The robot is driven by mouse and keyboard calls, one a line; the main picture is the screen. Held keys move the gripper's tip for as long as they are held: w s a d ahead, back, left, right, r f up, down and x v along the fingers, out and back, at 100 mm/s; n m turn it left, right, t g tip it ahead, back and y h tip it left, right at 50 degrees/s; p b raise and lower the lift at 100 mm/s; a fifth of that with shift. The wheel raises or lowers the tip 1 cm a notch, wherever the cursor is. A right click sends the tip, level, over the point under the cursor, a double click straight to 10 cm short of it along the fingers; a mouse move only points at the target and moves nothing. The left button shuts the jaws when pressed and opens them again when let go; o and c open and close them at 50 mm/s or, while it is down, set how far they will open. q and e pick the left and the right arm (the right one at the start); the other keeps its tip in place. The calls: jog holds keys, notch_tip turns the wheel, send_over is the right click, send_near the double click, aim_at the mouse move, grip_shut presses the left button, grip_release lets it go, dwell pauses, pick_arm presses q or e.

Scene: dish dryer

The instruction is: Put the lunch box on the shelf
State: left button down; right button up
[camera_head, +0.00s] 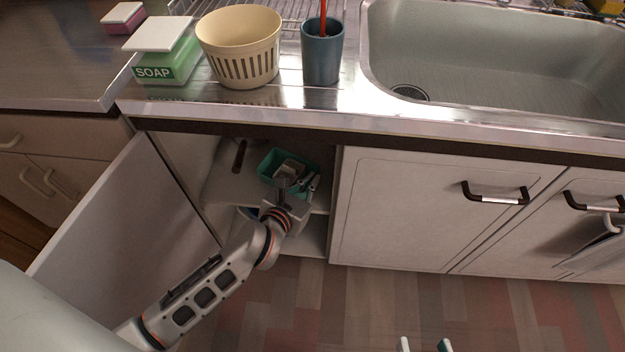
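A teal-green open box (269,165), apparently the lunch box, sits on the upper shelf (232,186) inside the open cabinet under the counter. A pale beige piece shows inside it. My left gripper (298,183) reaches into the cabinet at the box's near side. Its fingers look apart, and the gripper hides the box's near wall, so I cannot tell whether it touches the box. Two small separate tips at the bottom edge appear to be my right gripper (425,345), open and empty, well away from the cabinet.
The open cabinet door (125,235) stands left of my arm. A dark-handled item (239,155) lies on the shelf's left side. The counter above holds a soap box (167,60), a beige basket (240,45), a blue cup (322,55) and a sink (500,60). Closed doors are to the right.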

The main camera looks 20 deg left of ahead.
pick_arm(q)
jog(key=shift+r, duration=0.15)
jog(key=c, duration=2.8)
grip_release()
jog(key=shift+f, duration=0.25)
jog(key=o, duration=0.5)
jog(key=shift+r, duration=0.1)
pick_arm(e)
jog(key=shift+s, duration=0.1)
